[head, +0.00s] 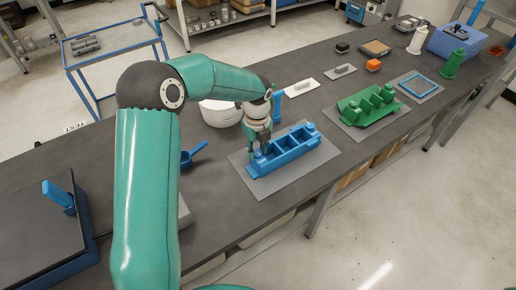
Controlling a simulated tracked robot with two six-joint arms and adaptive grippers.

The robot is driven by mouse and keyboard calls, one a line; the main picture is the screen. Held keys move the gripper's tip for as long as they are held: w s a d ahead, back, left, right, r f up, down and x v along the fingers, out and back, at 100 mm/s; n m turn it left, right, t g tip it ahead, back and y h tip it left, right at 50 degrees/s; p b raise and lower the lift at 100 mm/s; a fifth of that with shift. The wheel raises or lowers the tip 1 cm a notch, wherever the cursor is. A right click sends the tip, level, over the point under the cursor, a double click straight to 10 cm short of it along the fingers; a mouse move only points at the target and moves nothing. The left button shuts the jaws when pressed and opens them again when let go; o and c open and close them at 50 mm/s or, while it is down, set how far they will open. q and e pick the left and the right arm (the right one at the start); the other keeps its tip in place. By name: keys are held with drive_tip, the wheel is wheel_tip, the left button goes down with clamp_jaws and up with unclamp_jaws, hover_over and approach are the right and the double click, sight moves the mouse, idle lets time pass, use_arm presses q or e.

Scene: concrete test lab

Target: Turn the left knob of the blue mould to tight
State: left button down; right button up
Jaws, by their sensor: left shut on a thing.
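The blue mould (287,152) lies on a grey mat (264,189) in the middle of the bench. It is a long piece with several open compartments. A knob (309,127) shows at its right end. My left gripper (260,150) points down at the mould's left end and is shut on the left knob, which its fingers mostly hide. I cannot tell how far the knob is turned. My right gripper is not in view.
A white bowl (221,113) and a blue scoop (194,154) lie left of the mould. A green mould (368,106) stands on another mat to the right. Small orange (373,65) and black items lie farther back. The bench's front edge is close to the mat.

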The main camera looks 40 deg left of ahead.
sight(257, 152)
use_arm(q)
drive_tip(key=shift+m, duration=0.8)
drive_tip(key=c, duration=0.8)
unclamp_jaws()
drive_tip(key=shift+r, duration=5.95)
